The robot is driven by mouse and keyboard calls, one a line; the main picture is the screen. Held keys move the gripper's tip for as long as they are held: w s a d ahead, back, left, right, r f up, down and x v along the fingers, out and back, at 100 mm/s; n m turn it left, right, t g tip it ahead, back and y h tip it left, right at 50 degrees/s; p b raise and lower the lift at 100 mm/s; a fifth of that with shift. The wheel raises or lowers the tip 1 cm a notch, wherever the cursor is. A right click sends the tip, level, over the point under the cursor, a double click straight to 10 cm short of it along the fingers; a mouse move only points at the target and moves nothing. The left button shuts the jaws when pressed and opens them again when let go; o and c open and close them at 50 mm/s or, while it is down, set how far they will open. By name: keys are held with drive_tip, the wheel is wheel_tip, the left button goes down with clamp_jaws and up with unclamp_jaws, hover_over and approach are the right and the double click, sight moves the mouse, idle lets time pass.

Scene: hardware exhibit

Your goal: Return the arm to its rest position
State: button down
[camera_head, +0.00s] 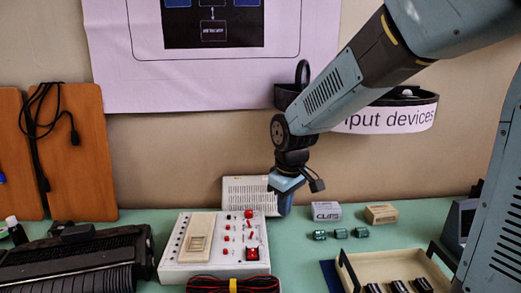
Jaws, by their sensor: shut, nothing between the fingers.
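My gripper (287,183) hangs at the end of my arm near the middle of the picture, pointing down over the back of the green table (160,222). It is shut and empty. It is in front of a pale vented box (243,193) and hides that box's right part. The blue-grey arm comes in from the upper right and bends downward at a dark joint. The fingertips are small and hard to make out.
A white control box (212,255) with red knobs stands below my gripper. To its right are a CLIPS box (326,211), a tan box (381,214), several small green cylinders (340,233) and a cream tray (405,262). A wall bin labelled "input devices" (390,115) is behind my arm.

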drive_tip(key=s+d+r+m+t, duration=0.2)
drive_tip(key=s+d+r+m, duration=0.2)
drive_tip(key=s+d, duration=0.3)
drive_tip(key=s+d+r+m+t, duration=0.2)
drive_tip(key=s+d+r+m, duration=0.3)
drive_tip(key=d, duration=0.5)
drive_tip(key=s+r, duration=0.2)
drive_tip(key=s, duration=0.1)
drive_tip(key=shift+s+d+r+h, duration=0.25)
drive_tip(key=shift+h, duration=0.05)
drive_tip(key=w+a+f+n+g, duration=0.3)
drive_tip(key=w+a+f+n, duration=0.1)
drive_tip(key=w+a+n, duration=0.65)
drive_tip(key=w+a+f+n+g, duration=0.1)
drive_tip(key=w+a+f+n, duration=0.3)
drive_tip(key=a, duration=0.3)
drive_tip(key=w+a+f+n+g, duration=0.2)
drive_tip(key=w+a+f+n, duration=0.2)
drive_tip(key=a, duration=0.4)
drive_tip(key=shift+w+a+f+g, duration=0.15)
drive_tip(key=shift+a+f+g, duration=0.15)
drive_tip(key=shift+f, duration=0.25)
